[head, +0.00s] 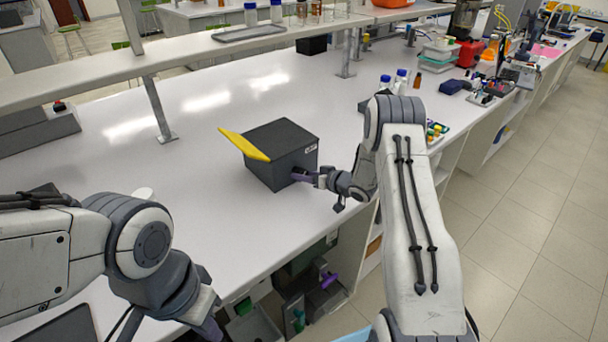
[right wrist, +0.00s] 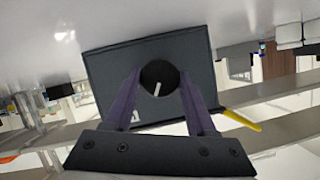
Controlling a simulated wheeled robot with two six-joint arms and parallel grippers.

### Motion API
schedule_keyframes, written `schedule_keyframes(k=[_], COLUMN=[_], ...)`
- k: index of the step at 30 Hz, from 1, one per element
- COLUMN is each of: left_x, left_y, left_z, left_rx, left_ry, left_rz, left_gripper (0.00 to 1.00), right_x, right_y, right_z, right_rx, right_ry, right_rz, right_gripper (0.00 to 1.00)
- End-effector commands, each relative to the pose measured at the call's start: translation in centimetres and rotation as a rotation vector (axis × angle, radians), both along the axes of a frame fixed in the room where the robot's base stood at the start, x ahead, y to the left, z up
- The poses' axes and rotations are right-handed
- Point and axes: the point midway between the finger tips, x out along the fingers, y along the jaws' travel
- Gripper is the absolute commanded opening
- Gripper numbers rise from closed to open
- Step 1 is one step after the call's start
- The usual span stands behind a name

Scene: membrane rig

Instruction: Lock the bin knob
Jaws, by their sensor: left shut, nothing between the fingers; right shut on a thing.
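The bin is a dark grey box (head: 292,150) on the white bench, with a yellow flap (head: 243,144) raised at its left side. In the right wrist view the bin (right wrist: 105,72) fills the middle. On its face is a round black knob (right wrist: 159,76) with a white pointer line, tilted slightly off the picture's vertical. My right gripper (head: 300,176) is at the bin's near right face; its purple fingers are shut on the knob, one on either side. In the head view the knob is hidden. My left gripper (head: 212,329) is shut and empty, low at the bench's front edge.
The bench (head: 205,215) is clear around the bin. A raised shelf (head: 180,60) on posts runs behind it, carrying a grey tray (head: 249,33) and bottles. Bottles and small racks stand to the right, beyond my right arm. Open under-bench storage lies below the front edge.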

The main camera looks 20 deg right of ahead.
Motion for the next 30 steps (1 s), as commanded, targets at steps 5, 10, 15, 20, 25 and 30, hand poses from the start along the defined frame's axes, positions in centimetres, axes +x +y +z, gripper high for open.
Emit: schedule_keyframes(k=[5,10,15,20,25,30], left_x=[0.0,0.0,0.0,0.0,0.0,0.0], left_y=[0.0,0.0,0.0,0.0,0.0,0.0], left_z=[0.2,0.0,-0.6,-1.3,-2.1,-2.9], left_rx=[0.0,0.0,0.0,0.0,0.0,0.0], left_ry=[0.0,0.0,0.0,0.0,0.0,0.0], left_rz=[0.0,0.0,0.0,-0.001,-0.001,-0.001], left_gripper=[0.0,0.0,0.0,0.0,0.0,0.0], right_x=[0.0,0.1,0.1,0.1,0.1,0.1], right_y=[-0.2,-0.3,-0.3,-0.4,-0.4,-0.4], right_z=[-0.1,-0.2,-0.4,-0.5,-0.6,-0.6], right_rx=[0.158,0.311,0.462,0.604,0.744,0.861], right_ry=[0.057,0.111,0.167,0.218,0.269,0.311], right_rz=[0.001,0.001,0.001,0.0,0.0,-0.001], right_gripper=[0.01,0.01,0.01,0.01,0.01,0.01])
